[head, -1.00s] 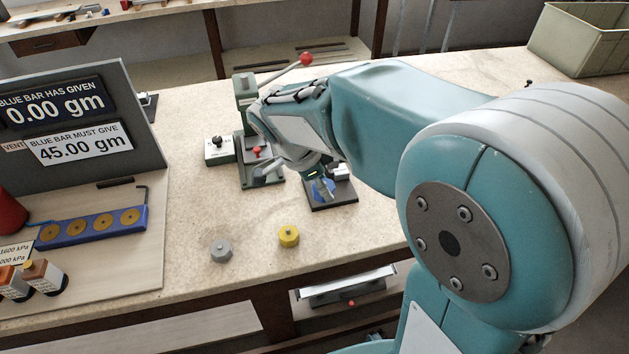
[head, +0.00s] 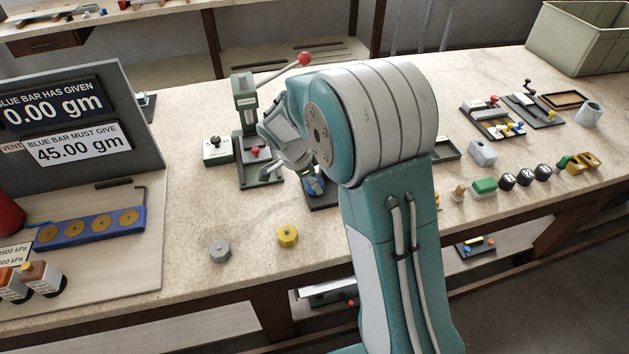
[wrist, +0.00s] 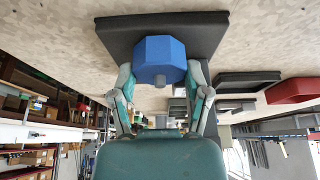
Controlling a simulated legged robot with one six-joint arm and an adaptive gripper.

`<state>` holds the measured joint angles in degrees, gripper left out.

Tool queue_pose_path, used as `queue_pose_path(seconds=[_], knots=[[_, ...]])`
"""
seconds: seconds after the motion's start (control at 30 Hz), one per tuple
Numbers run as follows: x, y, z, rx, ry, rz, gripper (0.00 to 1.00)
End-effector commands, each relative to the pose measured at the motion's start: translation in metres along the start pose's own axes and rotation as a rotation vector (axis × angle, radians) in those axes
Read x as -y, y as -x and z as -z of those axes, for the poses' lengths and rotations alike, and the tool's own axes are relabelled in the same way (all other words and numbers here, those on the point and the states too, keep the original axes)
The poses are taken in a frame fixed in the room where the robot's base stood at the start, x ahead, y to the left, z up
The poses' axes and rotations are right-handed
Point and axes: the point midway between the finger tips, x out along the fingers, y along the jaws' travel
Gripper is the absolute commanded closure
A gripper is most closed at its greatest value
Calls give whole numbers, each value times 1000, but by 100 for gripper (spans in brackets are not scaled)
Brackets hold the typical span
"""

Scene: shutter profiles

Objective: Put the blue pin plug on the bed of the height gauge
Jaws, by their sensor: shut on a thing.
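The blue pin plug (wrist: 158,58) sits between the two fingers of my gripper (wrist: 163,80) in the wrist view, with its small pin toward the camera. In the head view the plug (head: 314,185) is partly hidden by my gripper (head: 304,178). A dark plate (wrist: 118,38), apparently the bed of the height gauge, lies right behind the plug. In the head view the plate's front edge (head: 324,204) shows below the plug. Whether the plug touches the plate is unclear. My arm hides the rest of that device.
A green lever press (head: 246,125) with a red knob stands just left of my gripper. A grey plug (head: 220,251) and a yellow plug (head: 288,237) stand near the front edge. Several small parts lie on the right of the bench. The bench front-centre is mostly clear.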

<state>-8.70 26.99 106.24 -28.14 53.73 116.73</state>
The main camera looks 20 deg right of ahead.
Motion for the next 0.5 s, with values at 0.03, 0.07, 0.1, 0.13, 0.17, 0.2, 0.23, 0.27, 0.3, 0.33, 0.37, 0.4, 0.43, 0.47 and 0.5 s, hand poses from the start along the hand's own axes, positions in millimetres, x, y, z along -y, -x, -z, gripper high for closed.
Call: queue_pose_path(seconds=[0.03,0.07,0.1,0.13,0.17,0.2,0.23,0.27,0.3,0.33,0.37,0.4,0.43,0.47,0.5], knots=[[0,-3,-2,0,0,0,95],[0,-4,-2,0,0,1,95],[0,-3,-2,0,-1,2,95],[0,-3,-2,0,-1,2,95],[0,-3,-2,0,-1,2,95],[0,-3,-2,0,-1,2,95],[0,-3,-2,0,0,2,95],[0,-3,-2,0,0,1,95],[0,-4,-2,0,0,1,95],[0,-5,-2,0,0,1,95],[0,-5,-2,0,0,1,34],[0,-5,-2,0,0,1,16],[0,-5,-2,0,0,1,4],[0,-5,-2,0,0,1,4],[0,-5,-2,0,0,1,4]])
